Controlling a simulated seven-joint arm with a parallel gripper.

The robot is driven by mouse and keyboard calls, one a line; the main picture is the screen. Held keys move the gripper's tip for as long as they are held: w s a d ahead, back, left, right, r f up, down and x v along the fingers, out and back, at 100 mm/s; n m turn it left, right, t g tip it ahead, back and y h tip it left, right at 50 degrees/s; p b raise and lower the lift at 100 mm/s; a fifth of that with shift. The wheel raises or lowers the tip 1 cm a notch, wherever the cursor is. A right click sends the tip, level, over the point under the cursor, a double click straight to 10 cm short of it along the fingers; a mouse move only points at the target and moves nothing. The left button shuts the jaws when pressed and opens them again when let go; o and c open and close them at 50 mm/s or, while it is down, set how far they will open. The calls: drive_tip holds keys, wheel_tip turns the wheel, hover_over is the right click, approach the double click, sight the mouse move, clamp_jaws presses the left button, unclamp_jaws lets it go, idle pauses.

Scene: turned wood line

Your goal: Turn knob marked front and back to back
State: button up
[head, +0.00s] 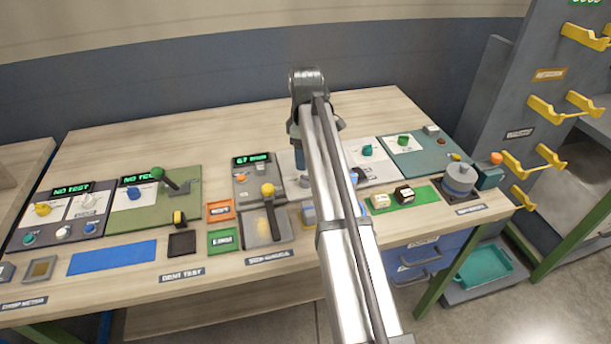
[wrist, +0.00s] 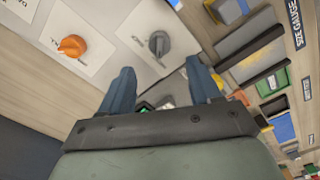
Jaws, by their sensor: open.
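In the wrist view an orange knob (wrist: 72,45) and a dark grey knob (wrist: 158,43) sit on white cards on a pale panel. The print beside them is too small to read, so I cannot tell which is marked front and back. My gripper (wrist: 160,69) is open, with its two blue fingers apart and nothing seen between them. The grey knob lies just beyond the fingertips, roughly in line with the gap. In the head view my arm covers much of this panel, and the gripper (head: 298,158) is partly hidden above it.
A meter box (head: 259,178) with a lit display and a yellow-topped lever (head: 268,190) stand left of my arm. Teal knobs (head: 367,150) and a grey cylinder (head: 460,178) are to the right. The bench's back strip (head: 220,130) is clear.

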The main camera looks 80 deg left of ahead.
sight(305, 176)
wheel_tip(305, 176, down, 8)
drive_tip(key=shift+f, duration=0.1)
idle(0.4)
drive_tip(key=shift+c, duration=0.4)
drive_tip(key=c, duration=1)
drive_tip(key=shift+o, duration=0.2)
